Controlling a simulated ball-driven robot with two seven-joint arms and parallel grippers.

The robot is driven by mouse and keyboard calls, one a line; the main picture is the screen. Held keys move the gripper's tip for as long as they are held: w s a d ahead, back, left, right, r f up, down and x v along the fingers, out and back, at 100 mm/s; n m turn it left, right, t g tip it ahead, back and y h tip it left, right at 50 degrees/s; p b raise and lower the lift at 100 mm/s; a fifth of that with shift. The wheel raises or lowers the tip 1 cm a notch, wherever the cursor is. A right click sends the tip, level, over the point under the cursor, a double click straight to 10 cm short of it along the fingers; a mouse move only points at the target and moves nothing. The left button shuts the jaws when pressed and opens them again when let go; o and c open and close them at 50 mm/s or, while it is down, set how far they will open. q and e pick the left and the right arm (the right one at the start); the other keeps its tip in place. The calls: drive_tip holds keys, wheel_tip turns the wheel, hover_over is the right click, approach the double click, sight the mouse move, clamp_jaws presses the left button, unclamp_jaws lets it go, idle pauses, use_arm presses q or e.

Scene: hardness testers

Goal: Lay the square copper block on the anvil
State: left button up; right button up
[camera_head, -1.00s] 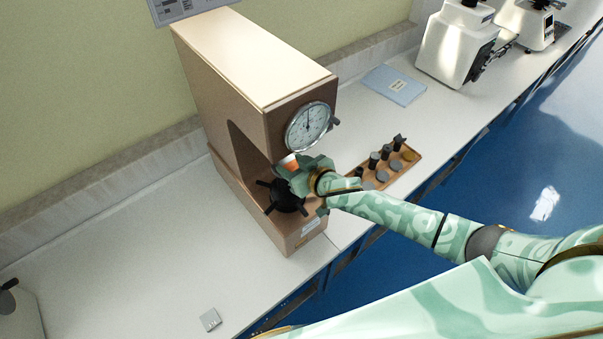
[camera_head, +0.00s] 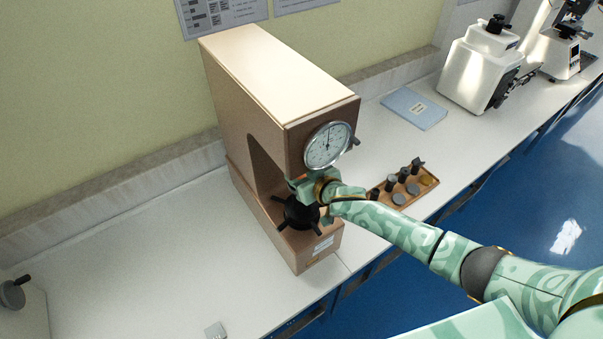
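The hardness tester (camera_head: 270,90) is a tall brown cabinet with a round dial (camera_head: 327,145) on its front. Its black spoked handwheel (camera_head: 300,213) sits low under the head. My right gripper (camera_head: 296,187) is at the tester's throat, just above the handwheel and below the dial. Its fingers are seen from behind, so I cannot tell whether they are open or shut. The anvil top is hidden behind the hand. I cannot make out the square copper block. My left gripper is out of view.
A wooden tray (camera_head: 409,201) with several dark metal pieces stands right of the tester, close behind my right forearm. A blue booklet (camera_head: 414,108) and white testers (camera_head: 482,65) lie further right. A small grey square (camera_head: 215,331) is at the front edge.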

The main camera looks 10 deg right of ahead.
idle(0.7)
drive_tip(key=o, duration=1.3)
drive_tip(key=shift+f, duration=0.1)
drive_tip(key=shift+s, duration=0.1)
drive_tip(key=shift+c, duration=0.9)
drive_tip(key=shift+s, duration=0.1)
drive_tip(key=s+d+p, duration=0.2)
drive_tip(key=s+p, duration=0.1)
drive_tip(key=s, duration=0.3)
drive_tip(key=shift+s+d+r+p, duration=0.2)
drive_tip(key=shift+p, duration=0.15)
